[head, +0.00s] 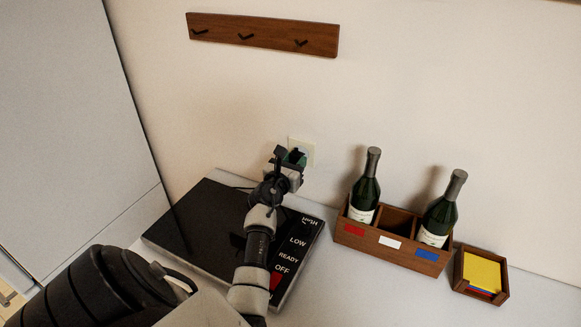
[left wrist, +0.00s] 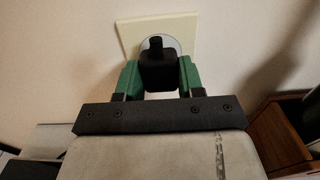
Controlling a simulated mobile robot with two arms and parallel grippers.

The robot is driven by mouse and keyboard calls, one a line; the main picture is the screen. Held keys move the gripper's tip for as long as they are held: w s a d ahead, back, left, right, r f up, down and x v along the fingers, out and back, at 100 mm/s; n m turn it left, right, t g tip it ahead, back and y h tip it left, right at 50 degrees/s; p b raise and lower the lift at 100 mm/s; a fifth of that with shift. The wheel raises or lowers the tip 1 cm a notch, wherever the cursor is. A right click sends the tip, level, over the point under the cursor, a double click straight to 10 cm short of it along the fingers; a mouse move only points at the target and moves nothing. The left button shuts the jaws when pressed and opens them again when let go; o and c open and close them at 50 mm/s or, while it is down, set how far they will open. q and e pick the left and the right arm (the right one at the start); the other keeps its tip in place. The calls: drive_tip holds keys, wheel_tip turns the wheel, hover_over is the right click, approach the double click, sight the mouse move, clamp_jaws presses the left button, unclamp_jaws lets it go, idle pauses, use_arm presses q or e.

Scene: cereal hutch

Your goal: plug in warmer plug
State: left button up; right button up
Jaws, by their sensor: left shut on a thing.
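My left gripper (head: 294,158) reaches to the wall above the warmer. It is shut on a black plug (left wrist: 157,66), with one green-padded finger on each side of it in the left wrist view. The plug is in front of the round face of a cream wall outlet (left wrist: 128,34), which also shows in the head view (head: 308,148). I cannot tell how far the plug is in the socket. The black flat warmer (head: 205,215) lies on the counter below, marked HIGH, LOW, READY and OFF, with a red part by OFF. My right gripper is not in view.
A wooden box (head: 390,254) with two green bottles (head: 366,190) stands on the counter to the right. A small wooden tray (head: 489,296) of coloured cards is beside it. A wooden hook rail (head: 270,36) hangs above. A grey panel (head: 70,100) is at left.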

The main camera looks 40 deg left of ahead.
use_arm(q)
drive_tip(key=shift+w+a, duration=0.1)
drive_tip(key=shift+w, duration=0.3)
idle(0.4)
drive_tip(key=shift+p, duration=0.65)
idle(1.5)
drive_tip(key=shift+w+a, duration=0.15)
drive_tip(key=shift+w, duration=0.3)
idle(0.4)
drive_tip(key=o, duration=1)
drive_tip(key=shift+c, duration=0.2)
